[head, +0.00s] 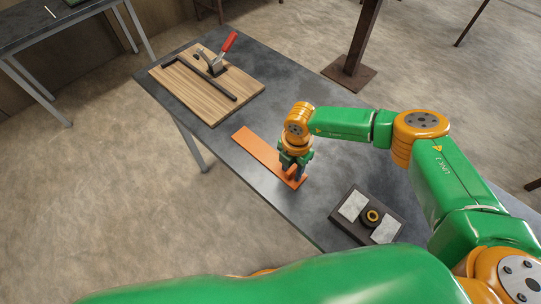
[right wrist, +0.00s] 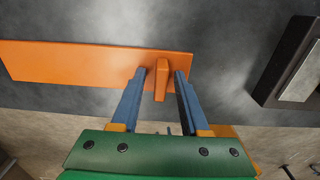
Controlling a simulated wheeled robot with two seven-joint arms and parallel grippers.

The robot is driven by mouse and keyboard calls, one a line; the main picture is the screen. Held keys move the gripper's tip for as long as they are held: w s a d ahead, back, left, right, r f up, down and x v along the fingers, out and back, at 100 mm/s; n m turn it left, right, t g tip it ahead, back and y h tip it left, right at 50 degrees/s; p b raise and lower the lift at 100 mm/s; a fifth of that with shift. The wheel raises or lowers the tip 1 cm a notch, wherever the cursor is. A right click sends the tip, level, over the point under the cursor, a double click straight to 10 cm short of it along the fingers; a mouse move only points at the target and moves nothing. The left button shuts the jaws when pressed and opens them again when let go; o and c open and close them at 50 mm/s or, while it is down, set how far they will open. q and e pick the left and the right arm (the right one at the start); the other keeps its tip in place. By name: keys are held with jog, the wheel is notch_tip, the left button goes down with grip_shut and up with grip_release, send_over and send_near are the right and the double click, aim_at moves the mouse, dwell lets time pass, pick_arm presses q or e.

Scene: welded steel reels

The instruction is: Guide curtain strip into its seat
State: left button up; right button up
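The orange curtain strip (head: 262,151) lies flat on the dark table, with a small upright orange tab near its right end. It also shows in the right wrist view (right wrist: 80,62), with the tab standing between my fingers. My right gripper (head: 298,176) is open over that end; its blue fingers (right wrist: 161,76) straddle the tab with a gap on each side. A wooden board (head: 188,93) at the table's far left carries a dark bar (head: 207,80) and a clamp with a red handle (head: 229,42). Which part is the seat is unclear. My left gripper is out of view.
A dark block (head: 343,222) with two pale plates and a yellow-black ring (head: 372,216) sits right of the strip; its edge shows in the right wrist view (right wrist: 278,75). A brown post (head: 362,40) stands behind the table. The table between strip and board is clear.

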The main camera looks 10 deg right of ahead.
jog(key=shift+s, duration=0.1)
grip_shut()
jog(key=shift+r, duration=0.15)
notch_tip(320, 180, up, 3)
jog(key=shift+f, duration=0.15)
jog(key=s+d+r+b, duration=0.5)
jog(key=s+d+r, duration=0.4)
jog(key=d+r, duration=0.1)
jog(key=shift+d, duration=0.35)
